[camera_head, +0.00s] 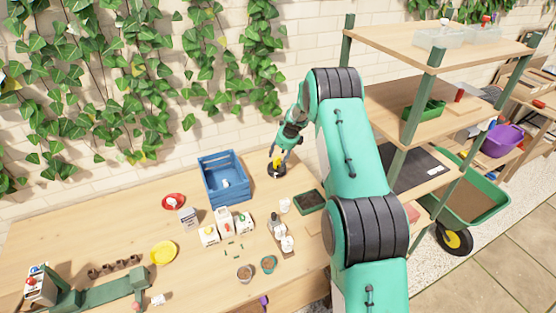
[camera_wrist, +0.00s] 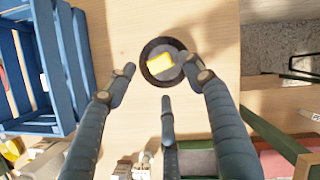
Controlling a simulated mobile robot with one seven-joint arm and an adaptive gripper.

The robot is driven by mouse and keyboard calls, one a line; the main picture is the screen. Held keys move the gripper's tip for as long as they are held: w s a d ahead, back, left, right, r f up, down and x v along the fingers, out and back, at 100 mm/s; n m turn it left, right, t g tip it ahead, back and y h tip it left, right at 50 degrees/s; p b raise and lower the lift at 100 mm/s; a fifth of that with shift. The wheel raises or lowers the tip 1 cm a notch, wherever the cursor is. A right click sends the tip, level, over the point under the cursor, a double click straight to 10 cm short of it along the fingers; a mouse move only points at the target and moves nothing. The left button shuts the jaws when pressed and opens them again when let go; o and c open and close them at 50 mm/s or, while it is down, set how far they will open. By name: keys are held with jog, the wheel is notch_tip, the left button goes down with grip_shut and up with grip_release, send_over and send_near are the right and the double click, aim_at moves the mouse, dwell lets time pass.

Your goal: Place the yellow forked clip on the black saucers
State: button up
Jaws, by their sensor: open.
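The yellow forked clip (camera_wrist: 160,63) lies on the black saucer (camera_wrist: 149,48) in the wrist view, inside its rim. In the head view the saucer (camera_head: 270,173) is at the back of the table, right of the blue crate, with the yellow clip (camera_head: 277,161) showing above it. Whether there is more than one saucer in the stack I cannot tell. My gripper (camera_wrist: 161,72) is open and empty, its fingers spread around the near side of the saucer. The clip is apart from the fingertips. In the head view my gripper (camera_head: 282,153) is just above the saucer.
A blue crate (camera_head: 222,176) stands left of the saucer. A dark soil tray (camera_head: 310,200) is in front, to the right. A red saucer (camera_head: 172,201), a yellow saucer (camera_head: 163,253), small cartons and pots stand left and nearer. A shelf rack (camera_head: 437,57) rises on the right.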

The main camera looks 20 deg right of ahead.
jog(key=v, duration=0.6)
jog(key=shift+r, duration=0.2)
dwell(0.4)
jog(key=s+a+r+n, duration=0.5)
jog(key=s+a+r, duration=0.15)
jog(key=r, duration=0.35)
jog(key=s+a+r+n, duration=0.45)
jog(key=s+r, duration=0.35)
jog(key=r, duration=0.3)
jog(key=s+a+r+n, duration=0.4)
jog(key=s+a+r, duration=0.25)
jog(key=r, duration=0.35)
jog(key=s+a+r+n, duration=0.3)
jog(key=s+n, duration=0.1)
jog(key=s, duration=0.5)
jog(key=s+a+r+n, duration=0.3)
jog(key=s+r, duration=0.1)
jog(key=s, duration=0.6)
jog(key=s+a+f+n, duration=0.1)
jog(key=s+n, duration=0.3)
jog(key=s, duration=0.5)
jog(key=s+a+f+n+t+h, duration=0.1)
jog(key=s+n, duration=0.3)
jog(key=s, duration=0.6)
jog(key=shift+a+f, duration=0.15)
jog(key=shift+f, duration=0.1)
